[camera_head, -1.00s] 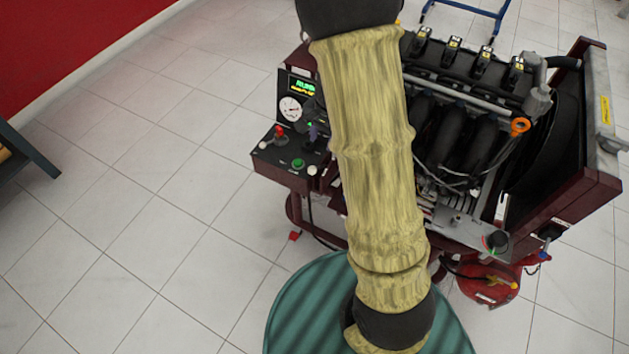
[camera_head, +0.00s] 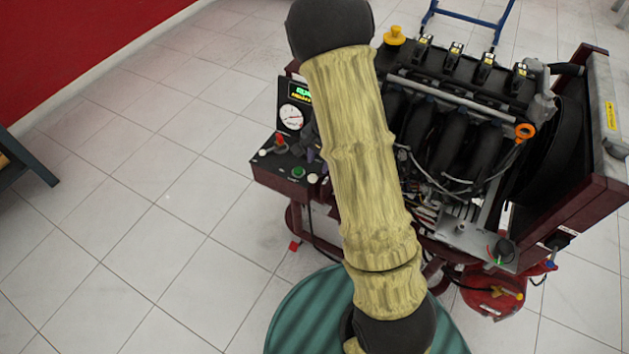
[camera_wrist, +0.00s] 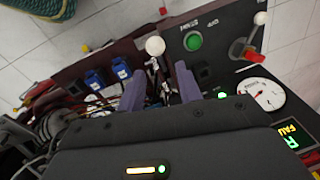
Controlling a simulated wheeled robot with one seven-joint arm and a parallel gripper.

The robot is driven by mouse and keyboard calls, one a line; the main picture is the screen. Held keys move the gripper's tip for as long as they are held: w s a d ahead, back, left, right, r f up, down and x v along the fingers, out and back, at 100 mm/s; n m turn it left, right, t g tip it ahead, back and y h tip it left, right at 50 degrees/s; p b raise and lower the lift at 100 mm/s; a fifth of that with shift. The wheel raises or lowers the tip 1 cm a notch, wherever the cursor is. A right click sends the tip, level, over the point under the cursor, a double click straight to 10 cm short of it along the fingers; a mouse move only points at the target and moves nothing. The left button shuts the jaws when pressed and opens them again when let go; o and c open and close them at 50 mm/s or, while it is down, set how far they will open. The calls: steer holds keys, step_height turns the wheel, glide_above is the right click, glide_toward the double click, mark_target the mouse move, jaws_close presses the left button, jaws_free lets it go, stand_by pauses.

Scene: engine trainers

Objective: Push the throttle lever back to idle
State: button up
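The control panel (camera_head: 285,178) is at the left end of the engine trainer. A lever with a white ball knob (camera_wrist: 155,46) shows in the wrist view and stands near the green START button (camera_wrist: 193,42). It looks like the throttle lever, but no label confirms this. The same knob shows in the head view (camera_head: 312,178). My gripper (camera_wrist: 160,74) is open, its two purple fingers apart, with the lever's stem seen between them. I cannot tell whether either finger touches it. In the head view my arm hides most of the gripper.
A red knob (camera_head: 279,139) and another white knob (camera_head: 262,152) are on the panel. A gauge (camera_wrist: 269,95) and a lit display (camera_wrist: 292,137) are close to the gripper. The engine (camera_head: 455,130) fills the right. Open tiled floor lies left.

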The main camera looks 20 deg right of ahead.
mark_target(315, 180)
steer(key=f, duration=0.3)
steer(key=f+b, duration=0.1)
steer(key=f, duration=0.2)
steer(key=w+f+b, duration=0.1)
steer(key=f, duration=0.3)
steer(key=shift+a+f, duration=0.1)
steer(key=shift+a, duration=0.3)
